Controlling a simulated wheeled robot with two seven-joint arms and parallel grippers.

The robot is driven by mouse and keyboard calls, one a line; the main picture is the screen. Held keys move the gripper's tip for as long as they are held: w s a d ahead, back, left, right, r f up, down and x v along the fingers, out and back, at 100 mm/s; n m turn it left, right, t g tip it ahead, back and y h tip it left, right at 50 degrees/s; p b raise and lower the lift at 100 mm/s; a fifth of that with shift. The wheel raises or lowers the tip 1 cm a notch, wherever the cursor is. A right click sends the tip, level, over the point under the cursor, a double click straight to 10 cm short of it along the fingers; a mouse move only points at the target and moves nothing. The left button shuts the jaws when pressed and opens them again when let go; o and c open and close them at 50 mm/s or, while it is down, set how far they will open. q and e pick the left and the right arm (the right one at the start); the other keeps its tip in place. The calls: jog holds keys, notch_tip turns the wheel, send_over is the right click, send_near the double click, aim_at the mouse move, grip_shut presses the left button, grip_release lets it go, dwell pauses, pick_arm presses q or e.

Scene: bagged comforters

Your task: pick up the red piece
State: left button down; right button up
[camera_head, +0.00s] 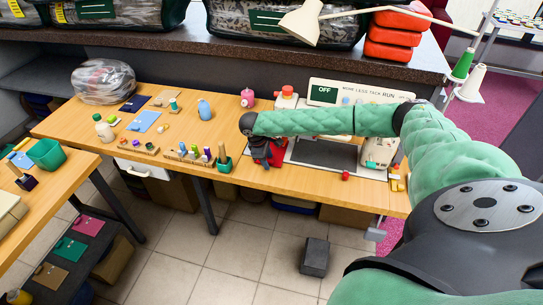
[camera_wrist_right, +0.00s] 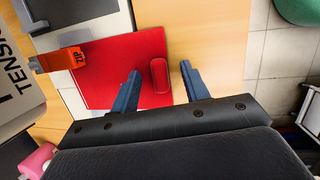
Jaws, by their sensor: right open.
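A small rounded red piece (camera_wrist_right: 159,76) lies on a flat red sheet (camera_wrist_right: 105,62) in the right wrist view. My right gripper (camera_wrist_right: 161,70) is open, with its two blue fingers on either side of the piece, and the left finger is nearer to it. I cannot tell how high the fingertips are above the sheet. In the head view my right gripper (camera_head: 268,156) points down over the table, and only bits of red show around it. My left gripper is not in view.
A white machine with a sign (camera_head: 340,92) stands behind my arm. A small red knob (camera_head: 345,176) is near the front edge.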

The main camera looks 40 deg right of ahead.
grip_shut()
dwell(0.3)
